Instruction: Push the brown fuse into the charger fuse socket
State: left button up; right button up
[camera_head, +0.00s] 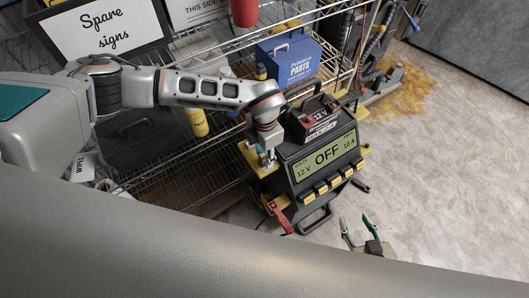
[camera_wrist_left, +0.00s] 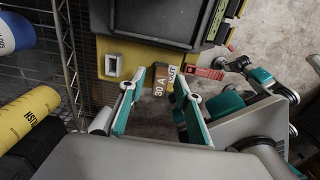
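The brown fuse (camera_wrist_left: 159,79), marked "30 A", shows in the left wrist view at the lower edge of the charger's yellow side panel (camera_wrist_left: 139,62). A white label, partly readable as "OUT", is beside it. My left gripper (camera_wrist_left: 159,84) is open around the fuse, with a narrow gap visible on its left; contact on the right is unclear. A white-framed rectangular opening (camera_wrist_left: 112,65) is in the panel left of the fuse. The charger (camera_head: 325,160) stands upright, its display reading OFF. In the head view, my left gripper (camera_head: 267,160) hides the fuse. My right gripper (camera_head: 361,233) is open and empty.
A red clamp (camera_wrist_left: 206,73) hangs beside the panel. A battery (camera_head: 312,122) sits on the charger. Wire shelving (camera_head: 205,165) with a blue parts box (camera_head: 289,58) and a yellow bottle (camera_head: 197,122) is close on the left. Floor to the right (camera_head: 440,170) is clear.

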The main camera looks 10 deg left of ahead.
aim_at(264, 154)
pick_arm(q)
jog(key=shift+r, duration=0.1)
notch_tip(264, 154, up, 12)
dwell(0.6)
dwell(0.4)
